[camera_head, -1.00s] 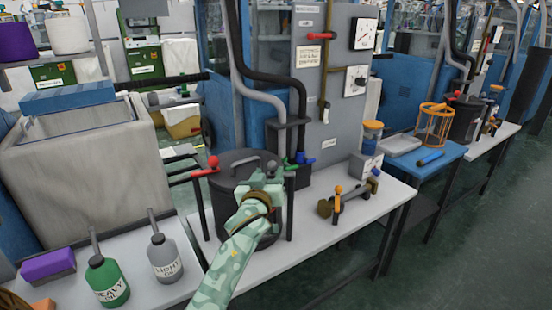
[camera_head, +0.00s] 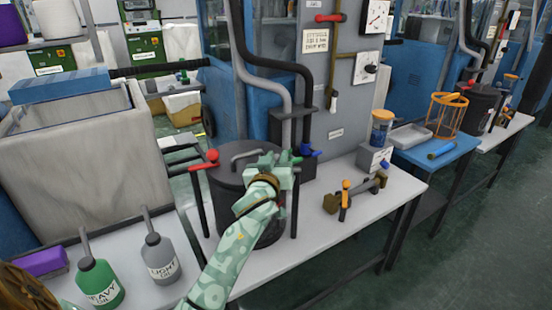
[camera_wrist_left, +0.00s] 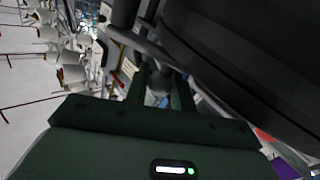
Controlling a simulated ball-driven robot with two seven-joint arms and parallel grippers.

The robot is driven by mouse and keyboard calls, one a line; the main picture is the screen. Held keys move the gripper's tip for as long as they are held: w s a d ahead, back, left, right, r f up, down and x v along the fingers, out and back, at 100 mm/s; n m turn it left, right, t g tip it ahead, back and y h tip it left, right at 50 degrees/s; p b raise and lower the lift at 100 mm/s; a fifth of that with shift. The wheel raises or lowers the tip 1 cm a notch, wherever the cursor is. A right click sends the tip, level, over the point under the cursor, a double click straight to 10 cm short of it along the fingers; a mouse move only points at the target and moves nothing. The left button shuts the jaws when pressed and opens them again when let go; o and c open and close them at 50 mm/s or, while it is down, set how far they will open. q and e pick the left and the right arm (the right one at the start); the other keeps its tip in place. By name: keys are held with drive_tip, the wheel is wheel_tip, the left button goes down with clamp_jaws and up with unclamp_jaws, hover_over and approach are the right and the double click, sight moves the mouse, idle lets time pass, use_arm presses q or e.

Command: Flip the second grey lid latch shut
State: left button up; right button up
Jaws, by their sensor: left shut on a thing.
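A dark round pot (camera_head: 263,236) with a dark lid (camera_head: 226,176) and a bent grey handle stands on the white bench. My left gripper (camera_head: 281,164) is at the right side of the lid's rim, shut on a small grey piece that appears to be the lid latch. In the left wrist view the gripper's dark fingers (camera_wrist_left: 165,92) close around this small grey latch (camera_wrist_left: 160,70), beside the large dark pot. In the head view my gripper hides the latch, so its angle cannot be told. My right gripper is not in view.
A brass fitting with an orange lever (camera_head: 345,195) lies to the right. Two oil bottles (camera_head: 160,258) stand at front left. The bench's front right is clear.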

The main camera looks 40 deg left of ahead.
use_arm(q)
drive_tip(key=m+h+p, duration=0.1)
drive_tip(key=r+m+t+h+p, duration=0.1)
drive_tip(key=p, duration=0.1)
drive_tip(key=w+h+p, duration=0.1)
drive_tip(key=h+p, duration=0.1)
drive_tip(key=shift+a+r+m, duration=0.2)
drive_tip(key=shift+a+m, duration=0.15)
drive_tip(key=shift+m, duration=0.05)
drive_tip(key=shift+w+f+m+t+h+p, duration=0.3)
drive_tip(key=shift+m+h+p, duration=0.15)
drive_tip(key=shift+h, duration=0.35)
drive_tip(key=shift+w+f+m+h, duration=0.2)
drive_tip(key=shift+f+m+h, duration=0.25)
drive_tip(key=shift+h, duration=0.45)
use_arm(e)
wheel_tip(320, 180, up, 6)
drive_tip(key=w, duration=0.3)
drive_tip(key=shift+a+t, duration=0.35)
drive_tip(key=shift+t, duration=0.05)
use_arm(q)
drive_tip(key=o, duration=0.9)
drive_tip(key=shift+c, duration=0.2)
drive_tip(key=shift+o, duration=0.5)
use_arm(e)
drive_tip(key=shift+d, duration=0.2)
use_arm(q)
drive_tip(key=shift+s, duration=0.1)
